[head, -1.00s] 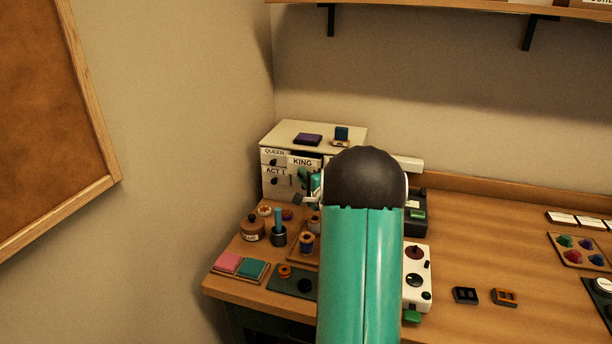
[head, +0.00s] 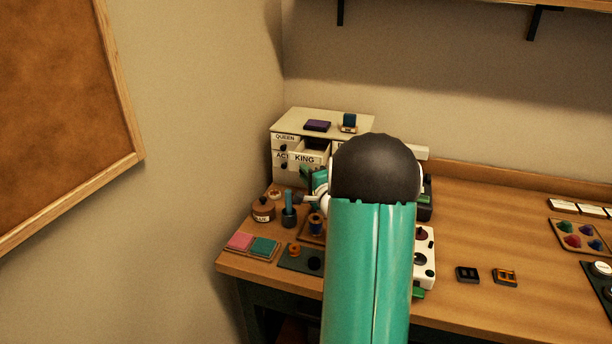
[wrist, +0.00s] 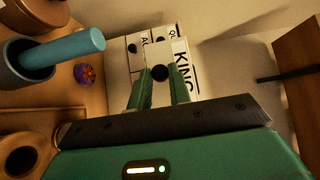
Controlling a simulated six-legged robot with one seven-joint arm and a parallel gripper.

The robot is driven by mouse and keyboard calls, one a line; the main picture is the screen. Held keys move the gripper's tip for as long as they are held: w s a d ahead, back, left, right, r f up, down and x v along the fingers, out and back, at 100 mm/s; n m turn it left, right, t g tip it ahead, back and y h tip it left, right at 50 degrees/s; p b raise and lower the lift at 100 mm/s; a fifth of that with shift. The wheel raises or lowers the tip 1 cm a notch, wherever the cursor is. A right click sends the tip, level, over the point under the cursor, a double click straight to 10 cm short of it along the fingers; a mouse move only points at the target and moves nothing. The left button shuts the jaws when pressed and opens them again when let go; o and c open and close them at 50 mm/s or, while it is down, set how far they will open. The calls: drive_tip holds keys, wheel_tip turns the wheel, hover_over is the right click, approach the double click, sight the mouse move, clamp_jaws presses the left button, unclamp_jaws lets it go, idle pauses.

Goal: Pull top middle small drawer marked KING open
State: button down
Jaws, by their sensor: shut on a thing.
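The KING drawer (head: 304,159) sticks out of the cream cabinet (head: 342,118) at the back left of the table, and its open top shows. In the wrist view the KING drawer front (wrist: 181,62) faces me with its lettering turned sideways. My gripper (wrist: 158,82) has its two green fingers on either side of the dark round knob (wrist: 160,73), shut on it. In the head view my gripper (head: 306,176) is just below the KING label, partly hidden by my arm. The QUEEN drawer (head: 286,139) to its left is shut.
A brown pot (head: 263,209), a dark cup with a blue stick (head: 289,213) and pink and teal pads (head: 252,245) stand in front.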

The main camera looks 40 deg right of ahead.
drive_tip(key=c, duration=1.3)
unclamp_jaws()
drive_tip(key=shift+d, duration=0.1)
drive_tip(key=v, duration=1.3)
drive_tip(key=shift+s, duration=0.35)
drive_tip(key=shift+r, duration=0.1)
